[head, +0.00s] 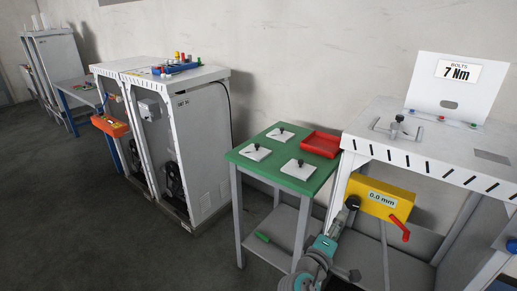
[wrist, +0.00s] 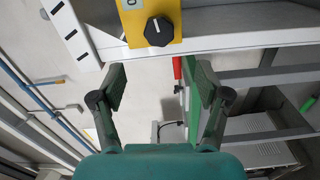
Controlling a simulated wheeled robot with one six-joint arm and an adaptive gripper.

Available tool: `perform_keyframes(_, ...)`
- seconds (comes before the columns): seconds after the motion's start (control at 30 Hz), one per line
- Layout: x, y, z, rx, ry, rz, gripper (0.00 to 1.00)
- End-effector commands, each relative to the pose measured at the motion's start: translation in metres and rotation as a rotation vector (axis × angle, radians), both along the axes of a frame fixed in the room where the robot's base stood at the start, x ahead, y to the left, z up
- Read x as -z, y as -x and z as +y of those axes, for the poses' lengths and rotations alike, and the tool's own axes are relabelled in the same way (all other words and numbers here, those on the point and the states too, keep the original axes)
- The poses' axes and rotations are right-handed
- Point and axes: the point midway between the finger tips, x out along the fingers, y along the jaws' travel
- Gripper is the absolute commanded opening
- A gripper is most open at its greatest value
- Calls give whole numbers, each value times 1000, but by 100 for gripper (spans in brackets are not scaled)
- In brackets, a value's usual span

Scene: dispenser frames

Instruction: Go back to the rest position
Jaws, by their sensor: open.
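My gripper (wrist: 158,80) is open and empty in the wrist view, its two dark fingers spread wide. A yellow box (wrist: 172,12) with a black knob (wrist: 158,31) is just ahead of the fingertips, with a visible gap between knob and fingers. In the head view my teal arm reaches up from the bottom edge towards this yellow box (head: 379,197), which reads 0.0 mm and has a red lever (head: 400,228) at its right. In that view the fingers are small and hard to make out near the knob.
A white bench (head: 430,150) carries a clamp fixture and a 7 Nm sign. The green table (head: 267,172) left of it holds several white plates with black knobs and a red tray (head: 321,144). White cabinets (head: 205,115) stand farther left. Open grey floor (head: 100,235) lies at the left front.

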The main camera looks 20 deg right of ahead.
Motion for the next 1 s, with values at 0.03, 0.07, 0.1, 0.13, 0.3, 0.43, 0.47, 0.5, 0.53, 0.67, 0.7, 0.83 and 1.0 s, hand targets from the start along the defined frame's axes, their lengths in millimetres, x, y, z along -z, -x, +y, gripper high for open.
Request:
perform_keyframes(0.03, 1, 1, 0, -2, -1, 1, 75)
perform_keyframes(0.07, 3, 2, 1, -7, -4, 2, 75)
perform_keyframes(0.1, 8, 3, 2, -17, -10, 4, 75)
perform_keyframes(0.13, 12, 5, 4, -28, -17, 6, 75)
perform_keyframes(0.3, 56, 30, 20, -139, -94, 17, 75)
perform_keyframes(0.43, 94, 59, 39, -246, -188, 18, 75)
perform_keyframes(0.47, 102, 67, 44, -267, -211, 17, 75)
perform_keyframes(0.5, 112, 77, 50, -297, -243, 15, 75)
perform_keyframes(0.53, 118, 85, 55, -319, -268, 13, 75)
perform_keyframes(0.67, 143, 121, 75, -403, -380, 1, 75)
perform_keyframes(0.7, 150, 133, 81, -427, -417, -3, 75)
perform_keyframes(0.83, 165, 172, 101, -493, -539, -26, 75)
perform_keyframes(1.0, 174, 226, 125, -557, -708, -67, 75)
